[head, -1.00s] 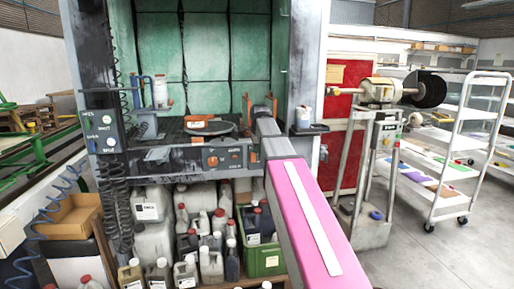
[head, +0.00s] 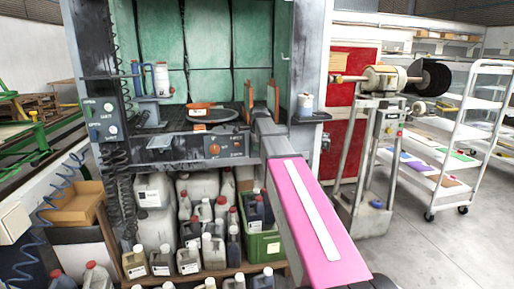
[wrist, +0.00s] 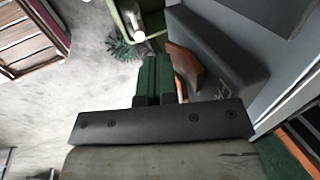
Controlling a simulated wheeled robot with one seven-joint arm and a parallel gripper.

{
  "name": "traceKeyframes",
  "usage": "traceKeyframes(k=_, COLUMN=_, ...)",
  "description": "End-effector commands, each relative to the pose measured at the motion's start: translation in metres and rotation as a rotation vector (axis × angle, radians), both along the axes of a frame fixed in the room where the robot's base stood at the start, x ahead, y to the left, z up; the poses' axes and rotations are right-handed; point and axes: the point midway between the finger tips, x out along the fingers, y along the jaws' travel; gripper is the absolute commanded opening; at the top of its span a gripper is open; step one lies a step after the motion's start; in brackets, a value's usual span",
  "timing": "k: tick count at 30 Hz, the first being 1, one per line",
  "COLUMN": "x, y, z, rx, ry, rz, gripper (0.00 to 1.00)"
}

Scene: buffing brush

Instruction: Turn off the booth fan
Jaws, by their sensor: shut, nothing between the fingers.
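The spray booth (head: 190,60) has green filter panels at its back. A dark control box (head: 103,120) with a green button and pale knobs is on its left post. A front panel (head: 212,147) under the booth opening carries an orange-red knob. The labels are too small to read, so I cannot tell which control is the fan's. My pink and grey arm reaches toward the right part of the booth opening; its end is not clear in the head view. In the wrist view my gripper (wrist: 157,62) is shut and empty, beside a brown-orange piece (wrist: 184,66).
Bottles and jugs (head: 150,205) crowd the shelf below the booth. A turntable (head: 212,116) and orange uprights (head: 274,98) stand inside. A buffing machine (head: 385,80) and a white cart (head: 470,135) are on the right. Coiled hoses hang at the left.

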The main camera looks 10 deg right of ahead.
Motion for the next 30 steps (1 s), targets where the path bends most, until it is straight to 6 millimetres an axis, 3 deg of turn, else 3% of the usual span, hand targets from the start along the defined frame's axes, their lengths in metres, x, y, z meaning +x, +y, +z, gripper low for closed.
traceKeyframes(k=20, x=0.006, y=0.000, z=-0.003, rx=0.000, ry=-0.089, rz=0.000, gripper=0.00)
traceKeyframes(k=30, x=0.008, y=0.000, z=0.010, rx=0.000, ry=-0.093, rz=0.000, gripper=0.00)
